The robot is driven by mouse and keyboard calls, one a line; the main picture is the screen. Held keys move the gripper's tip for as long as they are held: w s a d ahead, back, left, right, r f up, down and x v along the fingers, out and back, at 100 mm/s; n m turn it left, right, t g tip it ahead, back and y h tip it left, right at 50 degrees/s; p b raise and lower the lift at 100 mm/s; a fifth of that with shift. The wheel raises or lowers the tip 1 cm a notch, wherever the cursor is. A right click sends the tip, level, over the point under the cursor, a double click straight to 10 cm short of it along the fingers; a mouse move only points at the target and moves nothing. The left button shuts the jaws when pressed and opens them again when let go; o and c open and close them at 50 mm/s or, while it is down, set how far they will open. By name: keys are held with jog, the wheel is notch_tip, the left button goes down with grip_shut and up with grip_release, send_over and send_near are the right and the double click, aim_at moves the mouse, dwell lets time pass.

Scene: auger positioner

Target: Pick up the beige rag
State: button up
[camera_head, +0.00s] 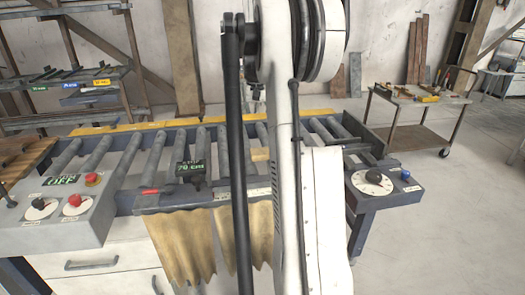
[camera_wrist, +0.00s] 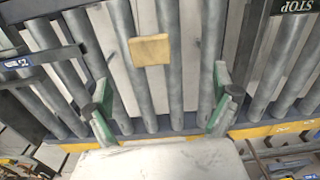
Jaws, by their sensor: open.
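Beige rag-like cloths hang over the front side of the roller table in the head view: a left one (camera_head: 180,245) and a right one (camera_head: 242,232), the latter partly hidden by my arm. A small tan flat piece (camera_wrist: 150,50) lies on the rollers in the wrist view; I cannot tell if it is cloth or wood. A tan patch (camera_head: 260,154) also shows between the rollers in the head view. My gripper (camera_wrist: 161,85) is open and empty above the rollers, with the tan piece beyond its fingertips. In the head view my arm mostly hides the gripper.
The roller table (camera_head: 150,202) has a yellow back edge (camera_head: 120,129). A control box (camera_head: 60,208) with red buttons is at left, a dial box (camera_head: 385,186) at right.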

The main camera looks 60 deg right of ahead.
aim_at(261, 151)
jog(key=f, duration=0.3)
jog(key=d+f, duration=0.1)
jog(key=f, duration=0.2)
jog(key=s+d+f, duration=0.1)
jog(key=f, duration=0.2)
jog(key=shift+d+f+p, duration=0.1)
jog(key=shift+f+p, duration=0.05)
jog(key=shift+p, duration=0.2)
jog(key=shift+w+d+f+p, duration=0.15)
jog(key=shift+f+p, duration=0.1)
jog(key=shift+f, duration=1.05)
jog(key=shift+w+d+f+p, duration=0.15)
jog(key=shift+f+p, duration=0.1)
jog(key=shift+f, duration=1)
jog(key=shift+a, duration=0.1)
jog(key=shift+c, duration=0.3)
jog(key=c, duration=1.2)
jog(key=shift+r, duration=0.15)
